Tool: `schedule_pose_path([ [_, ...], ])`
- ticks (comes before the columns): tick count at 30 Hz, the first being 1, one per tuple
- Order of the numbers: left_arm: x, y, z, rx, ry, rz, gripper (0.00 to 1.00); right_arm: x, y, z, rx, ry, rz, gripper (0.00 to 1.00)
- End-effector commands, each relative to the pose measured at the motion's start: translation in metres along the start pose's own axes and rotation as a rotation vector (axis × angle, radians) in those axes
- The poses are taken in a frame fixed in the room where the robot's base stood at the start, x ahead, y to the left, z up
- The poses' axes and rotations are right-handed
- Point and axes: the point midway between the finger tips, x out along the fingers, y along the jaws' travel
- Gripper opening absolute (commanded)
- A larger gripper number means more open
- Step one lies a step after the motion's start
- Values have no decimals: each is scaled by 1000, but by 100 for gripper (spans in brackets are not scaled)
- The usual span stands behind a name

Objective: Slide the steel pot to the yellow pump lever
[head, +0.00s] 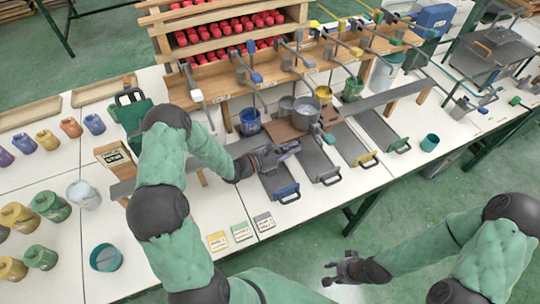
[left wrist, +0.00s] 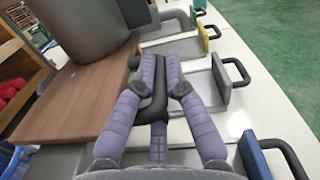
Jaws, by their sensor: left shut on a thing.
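The steel pot (head: 306,112) stands upright on a brown board (head: 284,131), in front of the row of paint cans. It also shows, cut off, in the left wrist view (left wrist: 85,25). The yellow pump lever (head: 356,52) is behind it to the right, with a yellow can (head: 324,93) below. My left gripper (head: 292,149) is at the board's front edge. In the left wrist view its purple fingers are closed around a dark handle (left wrist: 158,105). Whether the handle belongs to the pot or the board is unclear. My right gripper (head: 332,274) is open and empty, off the table's front.
Blue (head: 250,122), grey (head: 286,105) and green (head: 352,88) cans stand along the row. Trays with a blue (head: 287,192), a grey (head: 329,177) and a yellow front (head: 367,160) project forward. Several coloured jars stand at the left. A teal cup (head: 430,143) stands at the right.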

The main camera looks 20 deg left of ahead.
Motion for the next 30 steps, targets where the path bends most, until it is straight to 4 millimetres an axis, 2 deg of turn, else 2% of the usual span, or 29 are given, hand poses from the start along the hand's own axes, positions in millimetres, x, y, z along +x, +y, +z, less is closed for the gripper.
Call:
schedule_pose_path([
  [1, 21, -4, -4, -3, 5, -9, 0, 1, 0, 0, 0, -1, 0, 40],
  [6, 80, -5, -6, -2, 5, -8, 0, 7, 2, 0, 0, -1, 0, 40],
  [12, 137, -5, -8, -4, 6, -5, 0, 17, 6, 0, 0, -1, 0, 40],
  [15, 159, -6, -8, -3, 6, -4, 0, 21, 8, 0, 0, -1, 0, 40],
  [21, 187, -6, -8, -5, 8, -2, 0, 26, 9, -1, 0, -1, 0, 40],
  [30, 199, -5, -7, -7, 9, 0, 0, 28, 10, -1, 0, -1, 0, 40],
])
